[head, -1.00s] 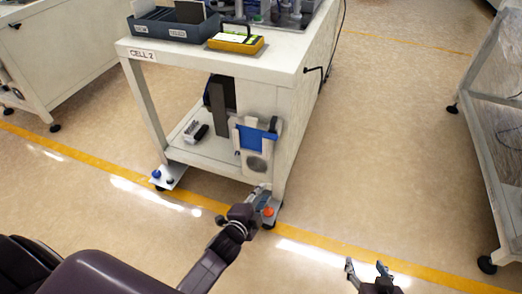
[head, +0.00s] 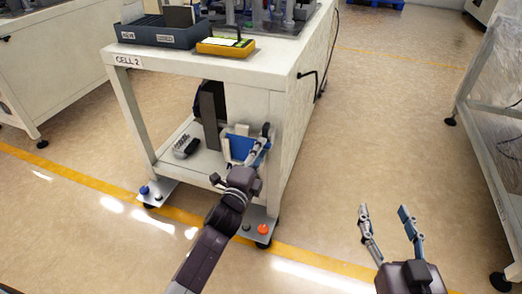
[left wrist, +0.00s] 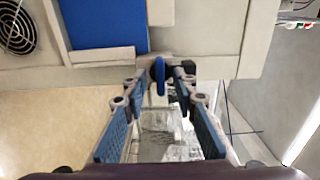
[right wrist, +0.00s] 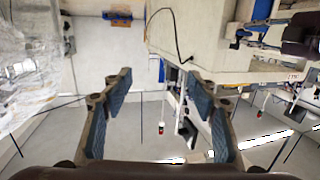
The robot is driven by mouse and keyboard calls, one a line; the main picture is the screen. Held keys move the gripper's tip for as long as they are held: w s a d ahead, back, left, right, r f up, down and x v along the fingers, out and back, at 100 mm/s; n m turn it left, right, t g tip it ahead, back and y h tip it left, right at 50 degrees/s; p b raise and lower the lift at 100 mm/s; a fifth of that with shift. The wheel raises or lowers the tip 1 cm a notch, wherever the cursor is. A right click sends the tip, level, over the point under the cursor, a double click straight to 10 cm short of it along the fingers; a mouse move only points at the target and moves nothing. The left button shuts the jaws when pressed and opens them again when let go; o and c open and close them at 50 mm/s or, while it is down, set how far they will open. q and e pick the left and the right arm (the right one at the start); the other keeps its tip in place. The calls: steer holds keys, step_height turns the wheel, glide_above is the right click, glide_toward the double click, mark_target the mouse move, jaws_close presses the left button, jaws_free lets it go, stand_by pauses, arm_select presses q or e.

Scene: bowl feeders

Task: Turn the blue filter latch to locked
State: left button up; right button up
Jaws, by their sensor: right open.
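The blue filter latch (left wrist: 159,75) shows in the left wrist view as a small upright blue lever below the edge of a light housing (left wrist: 200,40). My left gripper (left wrist: 162,80) is open, with its fingertips on either side of the latch; I cannot tell whether they touch it. In the head view my left gripper (head: 258,147) reaches the filter unit with its blue panel (head: 241,146) on the cart's end and hides part of it. The latch is not clear there. My right gripper (head: 384,212) is open and empty over the floor at the right.
The CELL 2 cart (head: 190,68) carries a dark bin (head: 160,32) and a yellow device (head: 226,46) on top. A cart foot with an orange knob (head: 263,229) is near my left arm. A fan grille (left wrist: 17,27) is beside the blue panel. Floor at right is free.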

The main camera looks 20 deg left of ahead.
arm_select(q)
steer(key=shift+w, duration=0.6)
jaws_close()
arm_select(e)
steer(key=shift+w+a+r+t, duration=0.15)
steer(key=shift+r+t, duration=0.25)
steer(key=shift+r, duration=0.4)
